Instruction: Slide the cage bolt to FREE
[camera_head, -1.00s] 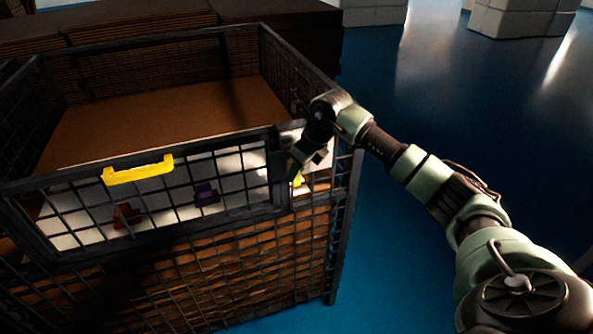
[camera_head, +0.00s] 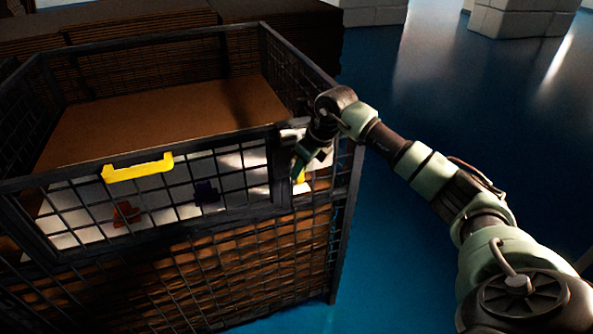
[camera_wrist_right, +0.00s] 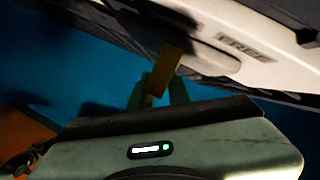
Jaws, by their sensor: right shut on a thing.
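The wire-mesh cage (camera_head: 342,215) stands left of my right arm. On its front right corner is a pale plate with the word FREE (camera_wrist_right: 242,47), readable in the right wrist view. The bolt's yellow handle (camera_head: 300,176) shows just under my right gripper (camera_head: 299,168). In the right wrist view the handle (camera_wrist_right: 166,68) looks dark yellow and sits between the fingers of my right gripper (camera_wrist_right: 158,94), which is shut on it. The FREE mark lies to the right of the handle there. The fingers partly hide the bolt. My left gripper is not in view.
A yellow bar handle (camera_head: 138,170) is on the cage's front gate. A dark red piece (camera_head: 126,213) and a purple piece (camera_head: 206,193) show behind the mesh. Stacked brown cardboard (camera_head: 280,40) stands behind the cage.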

